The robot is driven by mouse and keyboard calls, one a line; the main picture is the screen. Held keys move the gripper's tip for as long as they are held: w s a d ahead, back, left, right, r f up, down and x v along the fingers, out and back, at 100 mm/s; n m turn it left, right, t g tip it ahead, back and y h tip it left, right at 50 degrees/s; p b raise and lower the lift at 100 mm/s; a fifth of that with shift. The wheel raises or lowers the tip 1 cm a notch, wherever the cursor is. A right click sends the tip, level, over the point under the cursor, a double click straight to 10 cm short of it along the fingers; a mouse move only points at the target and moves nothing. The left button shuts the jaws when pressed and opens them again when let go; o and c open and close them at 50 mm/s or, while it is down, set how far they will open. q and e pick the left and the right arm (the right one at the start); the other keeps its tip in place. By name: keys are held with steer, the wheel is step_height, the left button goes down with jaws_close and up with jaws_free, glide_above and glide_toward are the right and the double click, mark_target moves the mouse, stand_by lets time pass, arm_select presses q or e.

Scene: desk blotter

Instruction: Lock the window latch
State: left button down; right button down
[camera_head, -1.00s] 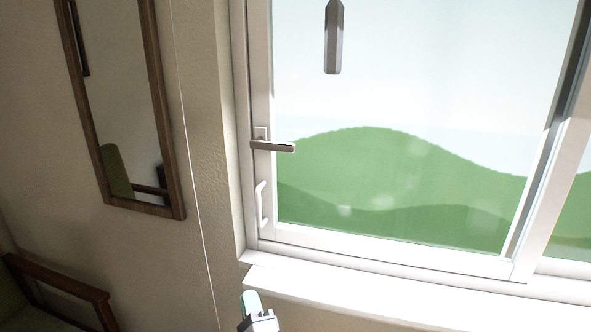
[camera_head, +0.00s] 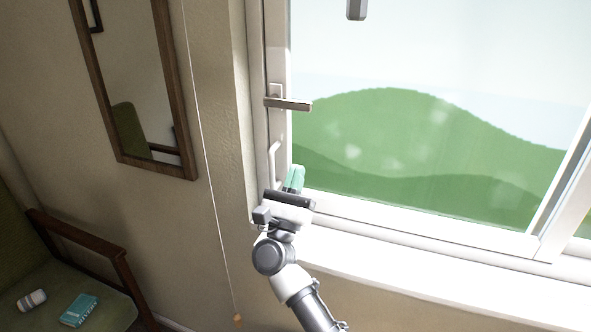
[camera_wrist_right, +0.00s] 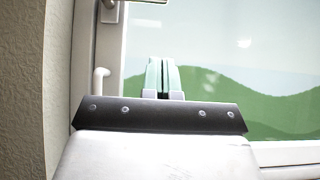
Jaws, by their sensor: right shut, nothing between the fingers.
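The window latch (camera_head: 288,103) is a grey metal handle on the left side of the white window frame. Its lever points to the right, roughly horizontal. In the right wrist view only the lower part of the latch (camera_wrist_right: 112,8) shows at the top edge. My right gripper (camera_head: 295,174) has green fingers and is below the latch, apart from it, in front of the lower left of the window. In the right wrist view its fingers (camera_wrist_right: 162,74) are together with nothing between them. My left gripper is not in view.
A white pull handle (camera_head: 273,163) is on the frame below the latch, just left of my right gripper. The white sill (camera_head: 420,272) runs below. A mirror (camera_head: 140,90), a hanging cord (camera_head: 212,180) and a green chair (camera_head: 60,275) with small items are to the left.

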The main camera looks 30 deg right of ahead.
steer(key=w+d+r+p, duration=0.3)
steer(key=r+p, duration=0.1)
steer(key=r, duration=0.4)
steer(key=shift+d+r, duration=0.3)
steer(key=shift+r, duration=0.1)
steer(key=shift+w, duration=0.15)
